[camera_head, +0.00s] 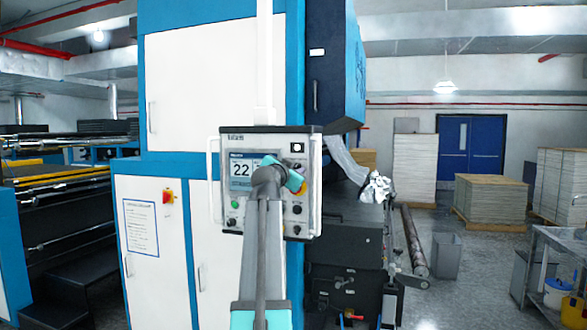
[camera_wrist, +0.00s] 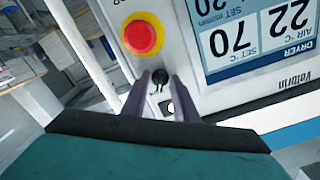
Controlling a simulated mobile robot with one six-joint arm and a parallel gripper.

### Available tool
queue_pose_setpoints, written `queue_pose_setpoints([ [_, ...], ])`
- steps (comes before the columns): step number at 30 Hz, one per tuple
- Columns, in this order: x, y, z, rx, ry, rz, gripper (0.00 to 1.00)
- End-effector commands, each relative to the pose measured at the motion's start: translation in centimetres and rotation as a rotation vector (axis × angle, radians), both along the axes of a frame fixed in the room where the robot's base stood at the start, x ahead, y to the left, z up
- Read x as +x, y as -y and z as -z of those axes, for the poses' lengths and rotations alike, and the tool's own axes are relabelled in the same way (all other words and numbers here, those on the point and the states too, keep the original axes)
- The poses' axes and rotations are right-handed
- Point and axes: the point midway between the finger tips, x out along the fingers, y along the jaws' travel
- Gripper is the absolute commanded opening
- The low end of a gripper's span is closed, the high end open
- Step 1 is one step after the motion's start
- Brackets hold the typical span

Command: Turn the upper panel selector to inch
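The control panel (camera_head: 230,205) hangs in front of the white and blue machine, with a display reading 22. In the wrist view the panel appears upside down, and the black selector knob (camera_wrist: 158,77) shows between the fingertips. My gripper (camera_wrist: 161,76) is open, with one finger on each side of the knob and no clear contact. The knob's pointer position is too small to read.
A red emergency button (camera_wrist: 143,35) on a yellow ring sits close to the fingertips. The display (camera_wrist: 250,35) is beside it. White handles (camera_head: 214,185) run along the panel's sides. Lower on the panel are small buttons and another black knob (camera_head: 297,230).

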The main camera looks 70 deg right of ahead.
Motion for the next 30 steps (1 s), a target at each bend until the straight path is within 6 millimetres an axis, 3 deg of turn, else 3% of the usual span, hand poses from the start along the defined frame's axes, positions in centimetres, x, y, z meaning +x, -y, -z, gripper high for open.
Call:
queue_pose_setpoints([
  [5, 0.0, 0.0, 0.0, 0.0, 0.0, 0.0, 0.25],
  [9, 0.0, 0.0, 0.0, 0.0, 0.0, 0.0, 0.01],
  [10, 0.0, 0.0, 0.0, 0.0, 0.0, 0.0, 0.0],
  [11, 0.0, -1.4, 0.2, -0.001, 0.001, -0.003, 0.0],
  [15, 0.0, -0.2, 0.1, 0.0, -0.003, 0.0, 0.0],
  [30, 0.0, 0.1, -0.1, -0.015, -0.165, 0.0, 0.0],
])
